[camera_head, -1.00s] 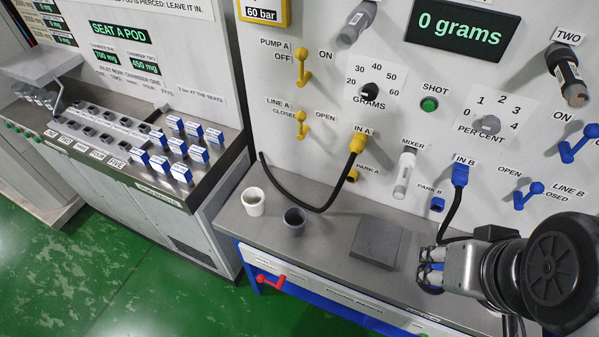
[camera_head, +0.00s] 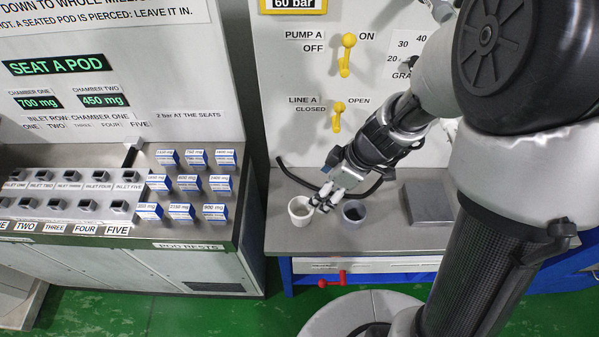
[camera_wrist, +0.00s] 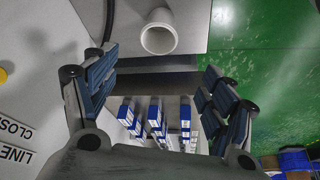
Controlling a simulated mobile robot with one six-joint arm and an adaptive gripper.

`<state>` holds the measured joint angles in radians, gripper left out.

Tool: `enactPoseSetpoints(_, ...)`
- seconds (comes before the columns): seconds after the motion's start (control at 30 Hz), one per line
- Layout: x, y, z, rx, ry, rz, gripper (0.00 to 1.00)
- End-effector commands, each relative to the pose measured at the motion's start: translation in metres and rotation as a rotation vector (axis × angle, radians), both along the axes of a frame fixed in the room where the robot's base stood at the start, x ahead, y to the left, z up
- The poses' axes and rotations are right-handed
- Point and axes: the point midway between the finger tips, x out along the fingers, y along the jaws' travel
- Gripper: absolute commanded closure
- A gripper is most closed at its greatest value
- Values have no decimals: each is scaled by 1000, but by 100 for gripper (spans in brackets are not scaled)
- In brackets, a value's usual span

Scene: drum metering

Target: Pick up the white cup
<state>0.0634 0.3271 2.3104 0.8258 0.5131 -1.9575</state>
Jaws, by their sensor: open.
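The white cup (camera_head: 300,211) stands upright on the grey bench (camera_head: 285,236) near its left end. In the wrist view the white cup (camera_wrist: 159,33) shows at the top middle, its open mouth facing the camera. My gripper (camera_head: 323,196) is just right of the cup in the head view, above the bench. In the wrist view my gripper (camera_wrist: 160,90) is open, with its two fingers wide apart and nothing between them. Whether a finger touches the cup I cannot tell.
A dark grey cup (camera_head: 353,213) stands close to the right of my gripper. A black hose (camera_head: 290,172) curves behind the cups. A grey block (camera_head: 428,202) lies further right. Blue-and-white pods (camera_head: 186,183) stand on the left bench, across a gap.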

Motion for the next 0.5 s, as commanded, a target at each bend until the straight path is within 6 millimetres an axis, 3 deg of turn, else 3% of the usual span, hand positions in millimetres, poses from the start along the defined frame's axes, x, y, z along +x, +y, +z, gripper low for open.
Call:
enactPoseSetpoints(0.3,9,24,-67,-1,5,4,23)
enactPoseSetpoints(0.5,15,36,-98,-1,2,4,23)
